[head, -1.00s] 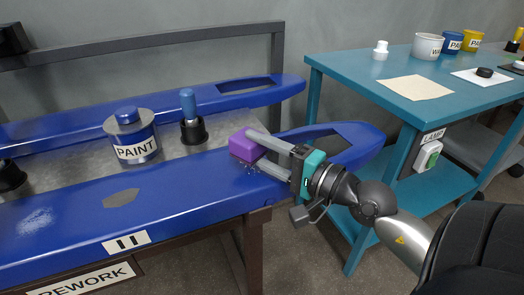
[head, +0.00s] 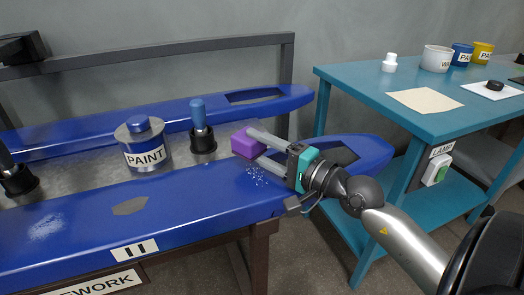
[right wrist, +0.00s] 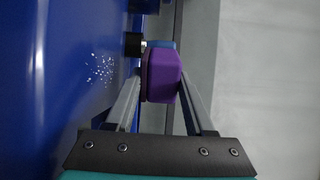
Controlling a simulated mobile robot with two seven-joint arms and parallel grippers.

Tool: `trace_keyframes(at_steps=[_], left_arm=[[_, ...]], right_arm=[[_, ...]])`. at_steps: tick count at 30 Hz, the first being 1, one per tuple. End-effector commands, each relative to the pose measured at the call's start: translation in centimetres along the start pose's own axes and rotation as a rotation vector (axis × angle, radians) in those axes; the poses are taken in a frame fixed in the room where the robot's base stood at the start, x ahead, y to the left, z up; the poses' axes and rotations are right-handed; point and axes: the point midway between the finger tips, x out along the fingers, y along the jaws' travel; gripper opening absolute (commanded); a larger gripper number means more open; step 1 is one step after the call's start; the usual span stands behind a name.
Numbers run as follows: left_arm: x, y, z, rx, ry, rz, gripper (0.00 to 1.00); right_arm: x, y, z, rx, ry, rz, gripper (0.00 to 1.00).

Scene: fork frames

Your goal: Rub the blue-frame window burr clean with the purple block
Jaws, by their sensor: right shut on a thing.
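My right gripper (head: 259,146) is shut on the purple block (head: 246,142), which also shows between the fingers in the right wrist view (right wrist: 162,76). The near blue frame (head: 190,203) lies on the bench, with a dark window opening (head: 346,155) toward its right end. The burr, a patch of pale specks (head: 257,176), lies on the frame, left of the opening. The specks also show in the right wrist view (right wrist: 101,69). The block is to the back-left of the specks and does not cover them. It appears raised off the frame. My left gripper is not in view.
A paint can (head: 146,158) and a blue-handled tool in a black holder (head: 202,142) stand behind the near frame. A whitish patch (head: 46,227) and a grey patch (head: 130,206) mark its left part. A teal table (head: 440,123) stands to the right.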

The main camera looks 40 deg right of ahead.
Motion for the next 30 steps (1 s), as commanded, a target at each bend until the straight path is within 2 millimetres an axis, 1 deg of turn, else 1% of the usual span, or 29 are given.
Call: trace_keyframes(at_steps=[6, 17, 20, 30], left_arm=[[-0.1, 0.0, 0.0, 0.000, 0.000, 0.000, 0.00], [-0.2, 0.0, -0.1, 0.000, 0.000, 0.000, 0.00], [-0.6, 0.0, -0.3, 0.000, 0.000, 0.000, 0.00], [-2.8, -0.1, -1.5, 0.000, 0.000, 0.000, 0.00]], right_arm=[[0.8, -0.1, -0.4, 0.000, 0.000, -0.001, 0.00], [0.8, -0.3, -0.4, 0.000, 0.000, 0.000, 0.00], [0.8, -0.8, -0.4, 0.000, 0.000, 0.000, 0.00], [0.8, -3.6, -0.4, 0.000, 0.000, -0.001, 0.00]])
